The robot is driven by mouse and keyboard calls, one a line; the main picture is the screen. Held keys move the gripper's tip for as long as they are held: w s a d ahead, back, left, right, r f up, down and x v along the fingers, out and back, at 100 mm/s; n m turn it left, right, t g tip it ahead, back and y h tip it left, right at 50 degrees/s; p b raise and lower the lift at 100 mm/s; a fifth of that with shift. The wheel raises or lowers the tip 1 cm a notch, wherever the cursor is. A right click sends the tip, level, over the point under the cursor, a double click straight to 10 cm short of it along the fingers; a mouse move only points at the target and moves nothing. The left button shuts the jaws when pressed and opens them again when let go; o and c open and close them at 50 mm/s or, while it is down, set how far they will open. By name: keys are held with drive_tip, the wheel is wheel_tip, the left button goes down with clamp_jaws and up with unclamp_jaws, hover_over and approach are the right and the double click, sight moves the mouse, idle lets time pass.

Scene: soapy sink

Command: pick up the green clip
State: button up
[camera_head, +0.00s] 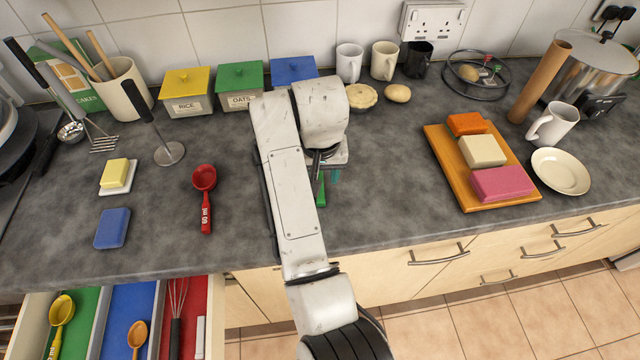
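A narrow bright green piece (320,190), which looks like the green clip, shows on the grey counter just right of my forearm. Its upper end is hidden by my gripper and part of its left side by the arm. My gripper (328,172) points down right over its upper end. A small teal bit shows beside it; I cannot tell what it belongs to. The fingers are mostly hidden by my wrist, so I cannot tell whether they are open or touching the green piece.
A red measuring scoop (205,190) lies left of my arm. A wooden board (450,160) with three coloured blocks lies to the right. Yellow (187,92), green (240,86) and blue (293,70) lidded boxes stand behind. An open drawer (215,315) is at the lower left.

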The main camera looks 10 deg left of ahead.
drive_tip(key=f, duration=0.4)
drive_tip(key=shift+w+p, duration=0.25)
drive_tip(key=shift+p, duration=0.1)
drive_tip(key=shift+c, duration=0.2)
clamp_jaws()
